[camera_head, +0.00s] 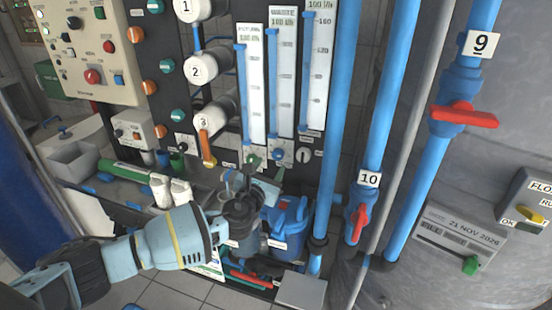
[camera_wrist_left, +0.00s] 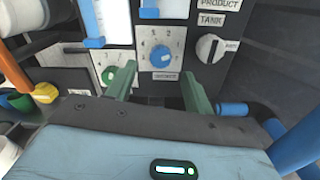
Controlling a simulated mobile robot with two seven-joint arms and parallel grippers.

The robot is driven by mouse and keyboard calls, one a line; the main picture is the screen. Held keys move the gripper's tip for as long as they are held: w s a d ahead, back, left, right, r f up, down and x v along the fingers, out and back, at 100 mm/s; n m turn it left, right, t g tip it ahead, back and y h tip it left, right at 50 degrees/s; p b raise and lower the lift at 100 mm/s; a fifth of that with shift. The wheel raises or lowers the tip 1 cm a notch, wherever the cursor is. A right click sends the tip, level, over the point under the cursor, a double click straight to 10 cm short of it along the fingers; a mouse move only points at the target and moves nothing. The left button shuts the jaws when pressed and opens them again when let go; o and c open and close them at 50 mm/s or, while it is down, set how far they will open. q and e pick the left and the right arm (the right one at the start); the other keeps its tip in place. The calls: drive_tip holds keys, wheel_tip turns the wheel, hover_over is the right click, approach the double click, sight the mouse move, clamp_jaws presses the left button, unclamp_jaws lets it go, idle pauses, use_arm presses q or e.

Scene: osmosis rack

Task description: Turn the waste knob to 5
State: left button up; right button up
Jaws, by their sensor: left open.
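The waste knob is the blue knob (camera_wrist_left: 162,56) on a white numbered plate in the left wrist view, with a label below it that is hard to read. It also shows as a small blue knob (camera_head: 278,154) under the middle flow meter in the head view. Its pointer setting is too small to read for certain. My left gripper (camera_wrist_left: 158,72) is open, its green fingers apart to the left and right of the knob in the picture, with nothing between them. In the head view the left gripper (camera_head: 266,168) is just below the knob. My right gripper is not in view.
A green knob (camera_wrist_left: 108,74) sits left of the waste knob, close to the left finger. A black-and-white selector (camera_wrist_left: 209,48) marked TANK is to the right. Blue pipes with red valve handles (camera_head: 466,115) stand right of the panel.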

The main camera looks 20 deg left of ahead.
sight(276, 157)
use_arm(q)
drive_tip(key=w, duration=0.4)
drive_tip(key=shift+d+f+b, duration=0.1)
drive_tip(key=shift+f+b, duration=0.1)
drive_tip(key=shift+b, duration=0.2)
drive_tip(key=shift+w, duration=0.6)
drive_tip(key=shift+w+r, duration=0.15)
drive_tip(key=shift+w, duration=0.1)
drive_tip(key=c, duration=1)
drive_tip(key=shift+o, duration=0.2)
